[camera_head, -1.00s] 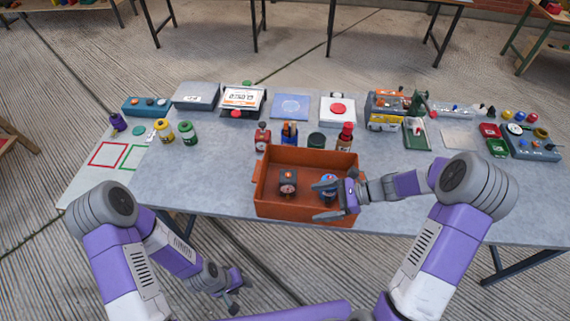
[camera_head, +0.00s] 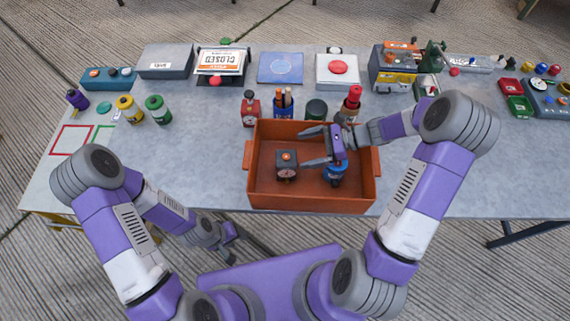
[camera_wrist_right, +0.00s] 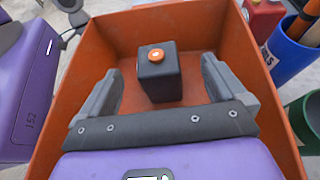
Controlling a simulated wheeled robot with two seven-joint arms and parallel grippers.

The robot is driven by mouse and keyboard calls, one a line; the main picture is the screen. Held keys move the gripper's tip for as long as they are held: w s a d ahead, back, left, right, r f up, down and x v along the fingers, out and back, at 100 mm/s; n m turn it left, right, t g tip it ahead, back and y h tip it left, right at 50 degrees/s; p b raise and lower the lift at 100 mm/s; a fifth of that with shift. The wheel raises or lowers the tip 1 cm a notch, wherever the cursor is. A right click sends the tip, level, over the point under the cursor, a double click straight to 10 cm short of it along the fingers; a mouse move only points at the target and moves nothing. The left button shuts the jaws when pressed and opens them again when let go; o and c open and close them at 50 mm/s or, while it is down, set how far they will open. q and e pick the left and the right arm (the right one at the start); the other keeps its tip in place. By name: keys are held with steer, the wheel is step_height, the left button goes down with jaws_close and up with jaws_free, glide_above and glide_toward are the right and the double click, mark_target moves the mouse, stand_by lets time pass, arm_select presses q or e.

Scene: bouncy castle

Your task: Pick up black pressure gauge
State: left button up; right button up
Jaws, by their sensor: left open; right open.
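The black pressure gauge (camera_head: 287,167) stands in the left half of the orange box; it is a dark block with an orange knob on top and a dial on its front. It also shows in the right wrist view (camera_wrist_right: 159,80), ahead of the fingers. My right gripper (camera_head: 309,147) is open and empty over the box, its fingers pointing left toward the gauge. In the right wrist view, the gauge appears between the fingertips but farther on, apart from them. My left gripper (camera_head: 231,238) is open and empty, low in front of the table.
The orange box (camera_head: 311,201) has raised walls. A blue gauge-like object (camera_head: 335,176) stands in it under my right gripper. Behind the box are a red item (camera_head: 250,108), a blue pen cup (camera_head: 284,107), a dark green can (camera_head: 316,110) and a red bottle (camera_head: 350,104).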

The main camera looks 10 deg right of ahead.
mark_target(288, 156)
steer(key=x, duration=0.2)
steer(key=b+x, duration=0.1)
steer(key=x, duration=0.4)
steer(key=shift+s+a+f, duration=0.15)
steer(key=shift+s, duration=0.15)
steer(key=c, duration=1.8)
